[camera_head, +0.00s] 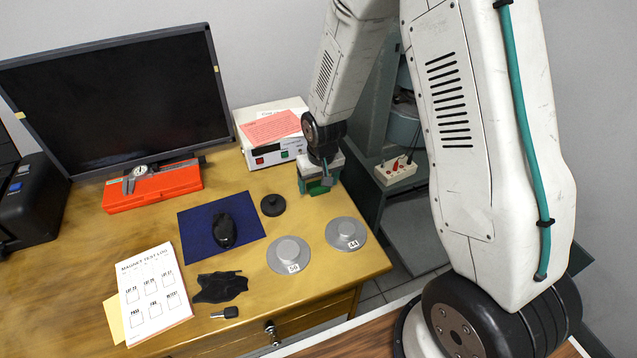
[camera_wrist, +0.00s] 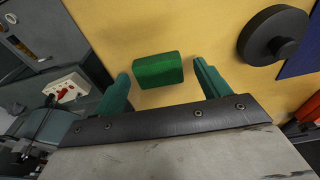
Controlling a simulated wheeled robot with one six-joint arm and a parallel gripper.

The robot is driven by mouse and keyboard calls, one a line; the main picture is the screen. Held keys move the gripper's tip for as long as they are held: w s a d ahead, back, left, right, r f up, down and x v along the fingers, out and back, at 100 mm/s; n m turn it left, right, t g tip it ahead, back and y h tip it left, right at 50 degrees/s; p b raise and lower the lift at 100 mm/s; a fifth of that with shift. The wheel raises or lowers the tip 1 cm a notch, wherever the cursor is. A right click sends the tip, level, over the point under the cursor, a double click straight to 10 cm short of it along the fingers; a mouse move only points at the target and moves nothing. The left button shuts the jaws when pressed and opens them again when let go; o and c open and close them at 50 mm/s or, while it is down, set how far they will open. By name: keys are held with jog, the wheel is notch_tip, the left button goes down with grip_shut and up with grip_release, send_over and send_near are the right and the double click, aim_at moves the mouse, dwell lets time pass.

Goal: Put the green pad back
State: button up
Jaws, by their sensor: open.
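The green pad (camera_wrist: 158,70) is a small block lying on the wooden desk. In the wrist view it shows between the two teal fingers of my gripper (camera_wrist: 161,72), with a gap on each side, the wider one on the right. In the head view my gripper (camera_head: 321,181) points down over the desk's right rear edge. A bit of green shows under it there, and my gripper hides most of the pad. My gripper is open and empty. I cannot tell how far the fingertips are above the desk.
A black round knob-topped disc (camera_head: 273,205) stands left of my gripper. Two grey discs, labelled 56 (camera_head: 289,255) and 44 (camera_head: 346,233), lie in front. A white meter box (camera_head: 268,136) stands behind. A blue mat (camera_head: 195,229) with a black mouse lies left. The desk's right edge is close.

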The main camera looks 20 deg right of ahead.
notch_tip(320, 180, up, 12)
jog(key=s, duration=0.2)
jog(key=s+d+r, duration=0.2)
jog(key=s+r, duration=1.1)
jog(key=r, duration=0.1)
jog(key=s+r, duration=0.2)
jog(key=s, duration=0.5)
jog(key=s+d+r, duration=0.1)
jog(key=s+r, duration=0.2)
jog(key=s, duration=0.4)
jog(key=shift+s+g, duration=0.25)
jog(key=shift+g, duration=0.05)
